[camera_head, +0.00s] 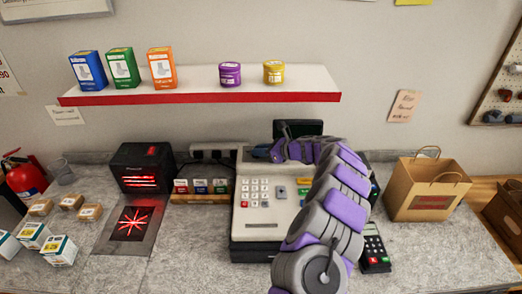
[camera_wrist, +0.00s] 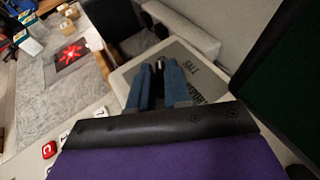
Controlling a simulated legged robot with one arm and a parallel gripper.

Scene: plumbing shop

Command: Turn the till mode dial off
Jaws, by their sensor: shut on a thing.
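The till (camera_head: 262,228) stands on the counter, cream-coloured with a keypad and a dark base. My gripper (camera_head: 262,152) reaches over it to its upper back part, and the purple and grey arm hides much of its right side. In the wrist view my gripper's two blue fingers (camera_wrist: 160,70) are closed on the till mode dial (camera_wrist: 160,65), a small dark piece between their tips. It stands at a grey plate (camera_wrist: 190,72) with dark lettering, partly covered by the fingers. Most of the dial is hidden, so its setting cannot be told.
A black scanner box (camera_head: 142,168) with red lights stands left of the till. A card terminal (camera_head: 374,250) and a paper bag (camera_head: 428,188) are to the right. A red-edged shelf (camera_head: 200,97) with boxes and tins hangs above. A dark screen (camera_head: 298,129) rises behind the till.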

